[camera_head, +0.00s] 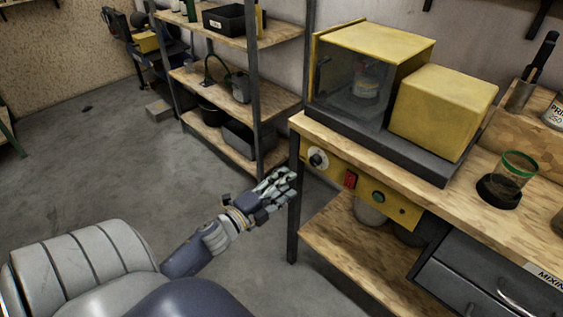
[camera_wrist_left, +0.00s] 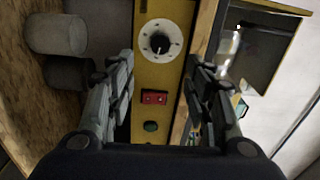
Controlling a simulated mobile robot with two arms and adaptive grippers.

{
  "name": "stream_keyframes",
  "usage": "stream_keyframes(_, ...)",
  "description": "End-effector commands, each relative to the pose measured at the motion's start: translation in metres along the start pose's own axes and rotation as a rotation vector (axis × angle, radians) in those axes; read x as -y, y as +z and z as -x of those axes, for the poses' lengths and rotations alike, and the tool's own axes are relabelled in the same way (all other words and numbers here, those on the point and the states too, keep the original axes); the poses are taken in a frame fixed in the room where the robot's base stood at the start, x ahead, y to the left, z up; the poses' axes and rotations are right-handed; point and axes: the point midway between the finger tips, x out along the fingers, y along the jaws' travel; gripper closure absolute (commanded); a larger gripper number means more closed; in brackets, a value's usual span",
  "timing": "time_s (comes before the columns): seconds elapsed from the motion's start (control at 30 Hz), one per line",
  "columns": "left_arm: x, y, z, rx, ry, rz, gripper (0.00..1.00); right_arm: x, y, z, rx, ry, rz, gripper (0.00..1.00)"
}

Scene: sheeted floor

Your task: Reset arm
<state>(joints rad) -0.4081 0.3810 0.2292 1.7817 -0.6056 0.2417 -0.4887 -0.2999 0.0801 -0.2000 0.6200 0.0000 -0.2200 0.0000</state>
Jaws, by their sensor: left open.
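My left gripper (camera_head: 277,185) is beside the front left corner of the wooden workbench (camera_head: 445,190), near the yellow control panel (camera_head: 402,209). In the left wrist view my left gripper (camera_wrist_left: 160,100) is open, with nothing between its fingers. Beyond the fingers that view shows the panel's dial (camera_wrist_left: 160,42), red switch (camera_wrist_left: 154,97) and green button (camera_wrist_left: 151,127). The dial (camera_head: 318,159), red switch (camera_head: 350,180) and green button (camera_head: 378,197) also show in the head view. My right gripper is not in view.
A yellow machine (camera_head: 375,45) with a clear front window, holding a can (camera_head: 366,80), stands on the bench. A green-rimmed glass (camera_head: 515,170) stands to its right. A metal shelf rack (camera_head: 262,40) stands behind the gripper. The floor (camera_head: 90,160) at left is mostly clear.

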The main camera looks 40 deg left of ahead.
Motion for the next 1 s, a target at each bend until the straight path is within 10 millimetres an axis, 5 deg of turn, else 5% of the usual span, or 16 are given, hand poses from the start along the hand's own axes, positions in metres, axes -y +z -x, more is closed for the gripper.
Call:
stream_keyframes(0.77, -0.005, 0.001, 0.009, 0.006, 0.009, 0.011, 0.52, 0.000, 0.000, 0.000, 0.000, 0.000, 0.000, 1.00)
stream_keyframes(0.87, -0.032, 0.005, 0.012, 0.037, 0.055, 0.076, 0.52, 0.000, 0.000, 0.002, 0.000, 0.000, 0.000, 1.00)
stream_keyframes(1.0, -0.114, 0.013, 0.029, 0.139, 0.197, 0.272, 0.52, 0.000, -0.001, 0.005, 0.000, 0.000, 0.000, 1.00)
